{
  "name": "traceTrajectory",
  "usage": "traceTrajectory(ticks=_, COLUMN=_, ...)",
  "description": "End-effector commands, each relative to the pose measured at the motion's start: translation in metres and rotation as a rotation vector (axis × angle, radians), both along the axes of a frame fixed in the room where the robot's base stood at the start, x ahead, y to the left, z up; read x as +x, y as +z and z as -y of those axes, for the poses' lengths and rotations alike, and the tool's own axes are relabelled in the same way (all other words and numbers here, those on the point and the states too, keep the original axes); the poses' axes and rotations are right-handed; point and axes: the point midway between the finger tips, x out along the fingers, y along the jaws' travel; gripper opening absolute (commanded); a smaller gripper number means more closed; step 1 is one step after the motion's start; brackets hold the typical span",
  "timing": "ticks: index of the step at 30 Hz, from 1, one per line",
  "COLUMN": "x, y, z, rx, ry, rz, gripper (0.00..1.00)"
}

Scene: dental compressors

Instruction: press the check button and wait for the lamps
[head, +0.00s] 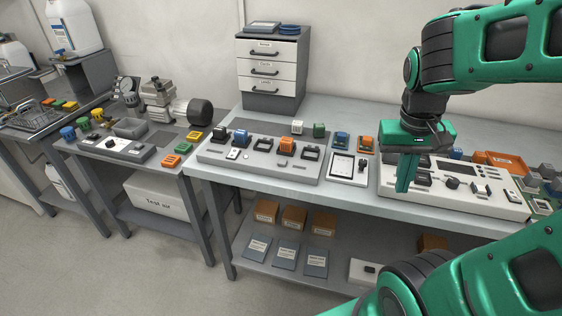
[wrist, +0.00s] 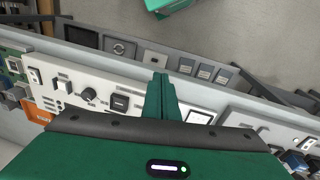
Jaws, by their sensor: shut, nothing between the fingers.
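A white control panel (head: 400,187) lies on the bench at the right in the head view. It carries a black square part (head: 423,180), a black knob (head: 452,183) and small light switches (head: 480,188). The same square part (wrist: 120,102), knob (wrist: 88,94) and a white switch (wrist: 63,84) show in the wrist view. I cannot tell which part is the check button; labels are unreadable and no lit lamp is clear. My gripper (head: 402,189) is shut and empty, pointing down over the panel's left end, beside the square part. Its fingers (wrist: 160,76) hide some panel surface.
A framed white tablet-like plate (head: 347,167) lies left of the panel. Further left is a grey tray (head: 215,156) with coloured blocks. An orange bin (head: 505,160) and small parts crowd the panel's back right. A drawer unit (head: 270,70) stands behind.

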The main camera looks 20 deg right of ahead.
Motion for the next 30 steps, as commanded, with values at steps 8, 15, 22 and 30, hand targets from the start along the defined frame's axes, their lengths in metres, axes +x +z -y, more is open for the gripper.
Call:
traceTrajectory(ticks=8, x=0.136, y=0.02, z=-0.039, rx=-0.303, ry=0.152, rz=0.078, gripper=0.0)
traceTrajectory(ticks=15, x=0.222, y=0.034, z=-0.131, rx=-0.503, ry=0.289, rz=0.222, gripper=0.0)
traceTrajectory(ticks=22, x=0.249, y=0.04, z=-0.19, rx=-0.583, ry=0.355, rz=0.311, gripper=0.0)
traceTrajectory(ticks=30, x=0.252, y=0.042, z=-0.2, rx=-0.596, ry=0.364, rz=0.328, gripper=0.0)
